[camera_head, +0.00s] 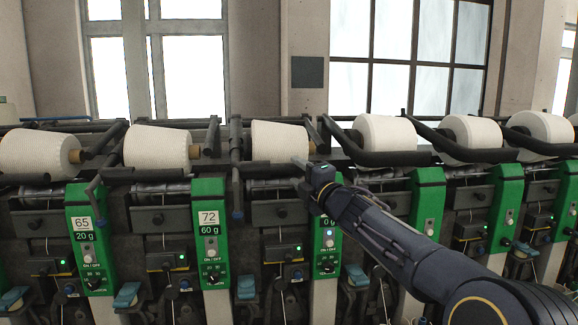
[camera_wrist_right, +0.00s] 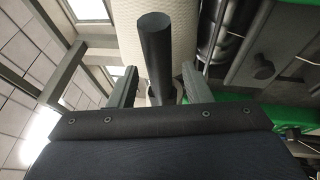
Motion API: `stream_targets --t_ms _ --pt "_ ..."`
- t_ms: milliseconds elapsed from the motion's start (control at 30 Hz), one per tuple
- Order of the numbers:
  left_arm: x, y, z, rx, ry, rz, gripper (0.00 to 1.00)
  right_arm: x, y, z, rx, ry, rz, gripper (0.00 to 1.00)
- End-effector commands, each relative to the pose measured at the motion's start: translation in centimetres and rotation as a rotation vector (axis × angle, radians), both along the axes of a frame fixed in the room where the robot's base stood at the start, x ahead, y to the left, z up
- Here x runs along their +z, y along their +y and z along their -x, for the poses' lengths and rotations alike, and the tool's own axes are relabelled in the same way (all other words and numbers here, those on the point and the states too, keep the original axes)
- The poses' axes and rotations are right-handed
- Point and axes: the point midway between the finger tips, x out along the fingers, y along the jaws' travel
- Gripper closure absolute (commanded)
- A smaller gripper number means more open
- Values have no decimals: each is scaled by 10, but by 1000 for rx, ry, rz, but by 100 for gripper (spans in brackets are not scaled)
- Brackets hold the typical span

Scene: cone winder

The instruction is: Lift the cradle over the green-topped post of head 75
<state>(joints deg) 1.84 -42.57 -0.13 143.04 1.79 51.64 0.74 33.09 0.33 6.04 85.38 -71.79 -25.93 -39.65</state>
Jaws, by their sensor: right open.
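My right gripper (camera_head: 303,165) is at the third green-topped post (camera_head: 330,248), just in front of the white yarn cone (camera_head: 280,141). My arm hides that post's number; only "0 g" shows below, so I cannot read 75. In the right wrist view the gripper (camera_wrist_right: 158,85) is open. A dark round bar (camera_wrist_right: 156,45), seemingly the cradle's handle, stands between its two grey fingers with gaps on both sides. The cradle (camera_head: 313,134) shows as dark bars at the right end of the cone. My left gripper is not in view.
Posts marked 65 (camera_head: 86,225) and 72 (camera_head: 209,220) stand to the left, each with a cone above. More posts and cones (camera_head: 385,133) continue right, with dark cradle bars (camera_head: 395,158) jutting forward. In the wrist view the cone (camera_wrist_right: 178,60) is close behind the bar.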

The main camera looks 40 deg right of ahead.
Motion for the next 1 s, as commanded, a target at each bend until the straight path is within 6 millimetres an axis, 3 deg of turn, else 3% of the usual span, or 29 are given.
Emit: stream_targets --t_ms 233,567,900,1000 --pt "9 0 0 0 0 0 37 7 -3 -30 1 0 -4 56" --pt "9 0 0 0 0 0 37 7 -3 -34 0 -1 -3 56" --pt "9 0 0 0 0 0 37 6 -3 -34 0 -1 -4 99" --pt "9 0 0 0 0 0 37 6 -3 -34 0 -1 -4 100"
